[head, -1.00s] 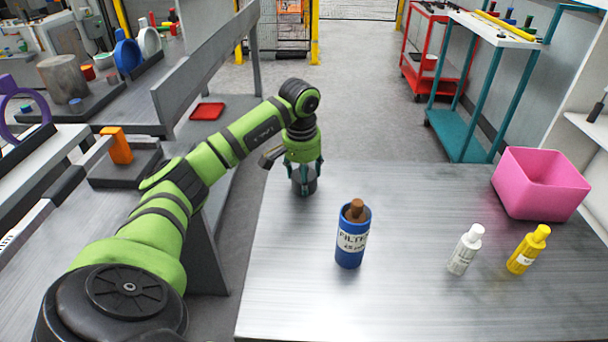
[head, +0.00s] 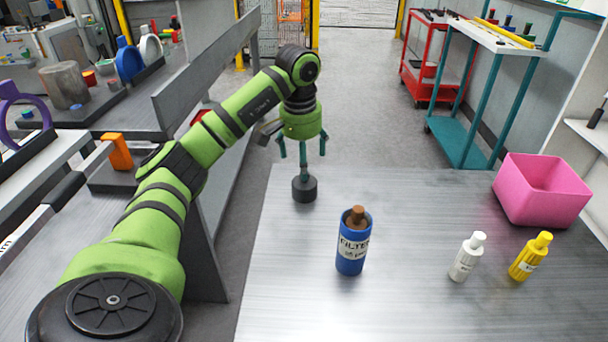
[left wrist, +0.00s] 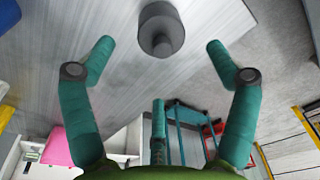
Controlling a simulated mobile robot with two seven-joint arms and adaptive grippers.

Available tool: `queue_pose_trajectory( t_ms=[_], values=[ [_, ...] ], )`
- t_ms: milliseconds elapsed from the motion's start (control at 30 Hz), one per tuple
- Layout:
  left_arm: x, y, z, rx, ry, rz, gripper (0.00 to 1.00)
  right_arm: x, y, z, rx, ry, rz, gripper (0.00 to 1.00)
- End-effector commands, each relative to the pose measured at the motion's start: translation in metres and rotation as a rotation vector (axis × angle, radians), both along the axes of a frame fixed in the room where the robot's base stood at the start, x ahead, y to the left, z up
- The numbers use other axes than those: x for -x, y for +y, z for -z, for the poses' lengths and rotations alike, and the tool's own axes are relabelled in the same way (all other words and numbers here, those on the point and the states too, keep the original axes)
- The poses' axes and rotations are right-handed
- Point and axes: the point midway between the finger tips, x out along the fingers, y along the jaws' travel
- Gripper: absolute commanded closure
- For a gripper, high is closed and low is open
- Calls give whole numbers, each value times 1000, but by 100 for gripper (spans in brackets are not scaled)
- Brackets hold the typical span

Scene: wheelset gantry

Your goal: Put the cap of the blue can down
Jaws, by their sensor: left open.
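The cap (head: 304,190), a dark grey disc with a smaller knob on top, stands on the metal table near its far left edge. It also shows in the left wrist view (left wrist: 160,28), knob towards the camera. My left gripper (head: 303,158) is open and empty above the cap, its fingers spread and clear of it. The fingers of my left gripper (left wrist: 158,60) also show in the left wrist view. The blue can (head: 351,250), labelled FILTER, stands upright and uncapped to the right of and nearer than the cap. Something brown (head: 356,216) sticks out of its top. My right gripper is not seen.
A white bottle (head: 467,258) and a yellow bottle (head: 530,257) stand on the table (head: 420,215) at the right. A pink bin (head: 541,195) stands behind them. The table between cap and bin is clear. A grey rail (head: 205,70) runs left of my arm.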

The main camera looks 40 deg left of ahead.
Motion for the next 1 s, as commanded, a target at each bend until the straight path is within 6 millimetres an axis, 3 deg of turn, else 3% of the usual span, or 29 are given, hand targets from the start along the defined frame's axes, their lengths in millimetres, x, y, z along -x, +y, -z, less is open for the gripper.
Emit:
queue_pose_trajectory(
  t_ms=[100,233,900,1000],
  values=[
    [2,0,-24,-1,-2,0,13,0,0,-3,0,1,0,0],
    [4,-1,-37,0,0,0,13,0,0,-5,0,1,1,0],
    [5,-2,-42,0,2,1,13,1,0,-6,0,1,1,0],
    [5,-2,-51,0,1,1,13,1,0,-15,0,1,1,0]
  ],
)
